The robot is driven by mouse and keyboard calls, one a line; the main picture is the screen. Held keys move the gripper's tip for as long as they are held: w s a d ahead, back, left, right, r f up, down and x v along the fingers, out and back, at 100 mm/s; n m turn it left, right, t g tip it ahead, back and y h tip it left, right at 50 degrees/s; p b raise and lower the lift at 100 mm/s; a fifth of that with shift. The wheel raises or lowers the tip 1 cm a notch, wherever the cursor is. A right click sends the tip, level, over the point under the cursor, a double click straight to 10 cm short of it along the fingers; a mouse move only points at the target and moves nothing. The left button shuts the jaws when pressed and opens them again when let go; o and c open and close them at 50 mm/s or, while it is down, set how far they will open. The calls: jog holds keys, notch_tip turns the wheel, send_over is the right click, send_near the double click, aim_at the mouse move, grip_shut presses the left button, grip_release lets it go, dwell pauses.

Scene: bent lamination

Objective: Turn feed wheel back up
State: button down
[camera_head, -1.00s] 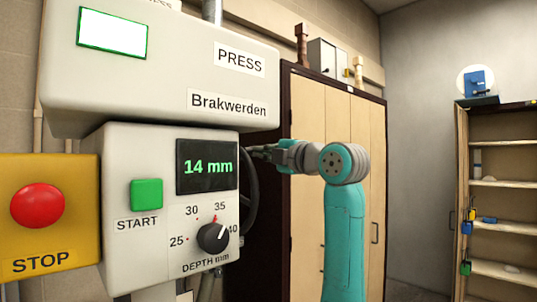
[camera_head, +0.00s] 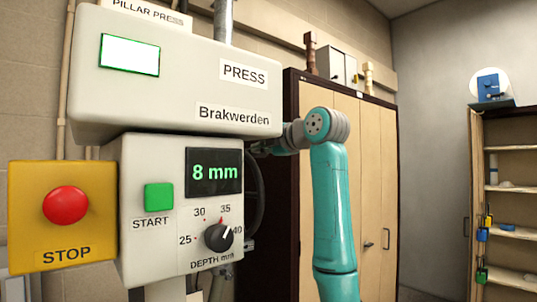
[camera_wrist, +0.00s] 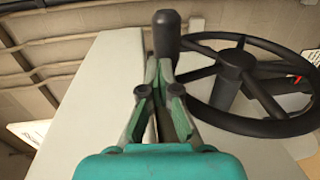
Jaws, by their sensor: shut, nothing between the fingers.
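The feed wheel (camera_wrist: 283,124) is black, with a round rim, spokes and a thick hub, and fills the right of the wrist view. Its rim also shows partly in the head view (camera_head: 257,205), behind the press's right side. A black handle (camera_wrist: 166,32) stands at the wheel's left rim. My gripper (camera_wrist: 164,66) is shut, with its fingertips right at the handle and nothing between them. I cannot tell whether they touch it. In the head view the fingertips are hidden behind the press. The green display (camera_head: 214,172) reads 8 mm.
The press head (camera_head: 170,95) overhangs its control box. The box carries a green START button (camera_head: 158,197) and a DEPTH knob (camera_head: 218,237). A yellow STOP box (camera_head: 30,210) with a red button stands at left. A wooden cabinet (camera_head: 372,170) is behind my arm.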

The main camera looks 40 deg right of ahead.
jog(key=w, duration=0.2)
jog(key=w+r, duration=0.1)
jog(key=w, duration=0.1)
jog(key=shift+r, duration=0.15)
jog(key=shift+w, duration=0.7)
jog(key=shift+r, duration=0.1)
jog(key=shift+a, duration=0.1)
